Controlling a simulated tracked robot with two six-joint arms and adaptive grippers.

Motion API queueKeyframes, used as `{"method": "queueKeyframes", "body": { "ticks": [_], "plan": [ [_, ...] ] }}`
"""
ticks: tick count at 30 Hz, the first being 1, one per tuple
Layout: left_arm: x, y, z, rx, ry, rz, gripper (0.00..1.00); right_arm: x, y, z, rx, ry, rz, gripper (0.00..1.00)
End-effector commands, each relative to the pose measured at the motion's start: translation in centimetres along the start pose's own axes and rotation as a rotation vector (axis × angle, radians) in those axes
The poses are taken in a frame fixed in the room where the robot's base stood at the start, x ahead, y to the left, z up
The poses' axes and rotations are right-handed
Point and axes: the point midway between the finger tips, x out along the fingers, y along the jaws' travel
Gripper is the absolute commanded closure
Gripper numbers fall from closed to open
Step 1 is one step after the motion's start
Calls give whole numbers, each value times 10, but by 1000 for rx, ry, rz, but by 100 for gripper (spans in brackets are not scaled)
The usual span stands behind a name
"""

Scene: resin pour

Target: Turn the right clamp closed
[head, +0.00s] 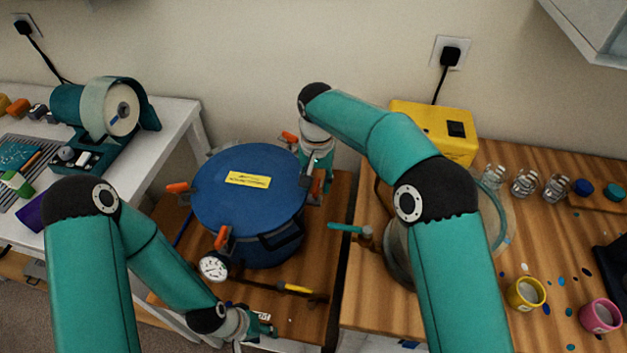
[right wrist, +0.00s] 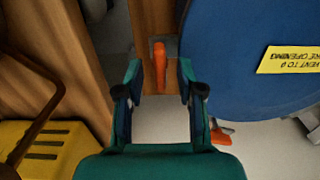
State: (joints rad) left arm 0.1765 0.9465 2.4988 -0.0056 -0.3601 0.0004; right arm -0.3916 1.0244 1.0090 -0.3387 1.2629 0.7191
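A blue pot (head: 250,195) with a blue lid stands on the wooden surface, and the lid fills the right of the right wrist view (right wrist: 240,60). The right clamp's orange handle (right wrist: 159,65) shows beside the lid, between the fingertips of my right gripper (right wrist: 160,85). The fingers are apart, with gaps on both sides of the handle. In the head view my right gripper (head: 318,175) hangs at the pot's right rim and mostly hides that clamp. Other orange clamp handles are at the left (head: 178,187), front (head: 222,237) and back (head: 290,137). My left gripper (head: 265,330) is low in front of the pot; its fingers are unclear.
A pressure gauge (head: 214,266) and a yellow-handled valve (head: 297,288) are at the pot's front. A teal-handled tap (head: 348,229) is to its right. A yellow box (head: 435,130) stands behind my right arm. Cups (head: 526,292) and jars (head: 525,183) are on the right bench.

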Motion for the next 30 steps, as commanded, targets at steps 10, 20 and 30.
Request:
{"method": "queueKeyframes", "body": {
  "ticks": [10,20,30],
  "plan": [
    [0,0,0,0,0,0,60,1,0,0,0,-1,0,79],
    [0,0,0,1,0,0,60,1,-6,2,-5,-1,0,100],
    [-4,2,0,0,0,0,60,0,-4,1,-77,-1,-1,100]
  ]
}}
